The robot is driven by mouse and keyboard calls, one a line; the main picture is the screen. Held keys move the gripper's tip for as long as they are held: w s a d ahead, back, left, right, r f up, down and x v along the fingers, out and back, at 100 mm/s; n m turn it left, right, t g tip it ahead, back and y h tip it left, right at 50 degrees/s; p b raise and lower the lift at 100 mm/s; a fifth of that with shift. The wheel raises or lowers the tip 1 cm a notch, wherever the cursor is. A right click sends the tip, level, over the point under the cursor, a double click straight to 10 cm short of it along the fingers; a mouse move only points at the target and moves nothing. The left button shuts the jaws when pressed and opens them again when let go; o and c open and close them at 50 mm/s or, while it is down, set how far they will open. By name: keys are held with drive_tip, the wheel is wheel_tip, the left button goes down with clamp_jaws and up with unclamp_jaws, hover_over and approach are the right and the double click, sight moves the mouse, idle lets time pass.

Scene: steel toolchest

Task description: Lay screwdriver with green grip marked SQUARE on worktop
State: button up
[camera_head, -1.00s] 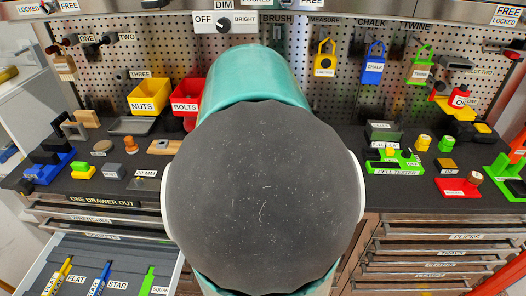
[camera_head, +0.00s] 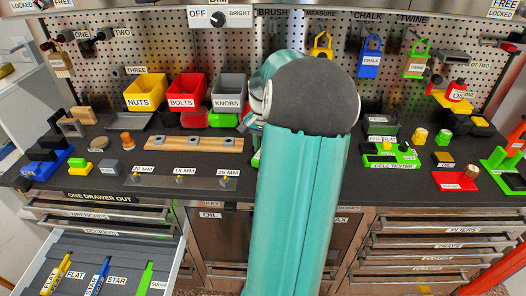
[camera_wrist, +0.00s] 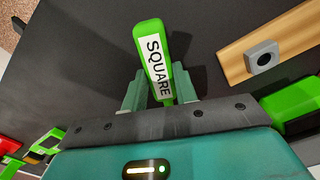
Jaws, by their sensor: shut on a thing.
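The green grip marked SQUARE (camera_wrist: 150,30) is between the two fingers of my gripper (camera_wrist: 160,90) in the wrist view. The gripper is shut on it. The grip stands out over the dark worktop (camera_wrist: 85,60); I cannot tell whether it touches. The shaft is not visible. In the head view my arm hides most of the gripper, and a small green patch (camera_head: 256,158) shows beside the arm over the worktop (camera_head: 215,160).
An open drawer (camera_head: 110,245) at lower left holds yellow, blue and green long pieces beside labels. A green cell tester (camera_head: 390,161) stands right of my arm. Bare worktop shows in the wrist view.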

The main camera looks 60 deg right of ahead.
drive_tip(key=shift+a+f, duration=0.1)
drive_tip(key=shift+f, duration=0.8)
drive_tip(key=o, duration=1)
drive_tip(key=shift+f, duration=0.15)
drive_tip(key=shift+o, duration=0.2)
wheel_tip(320, 180, up, 12)
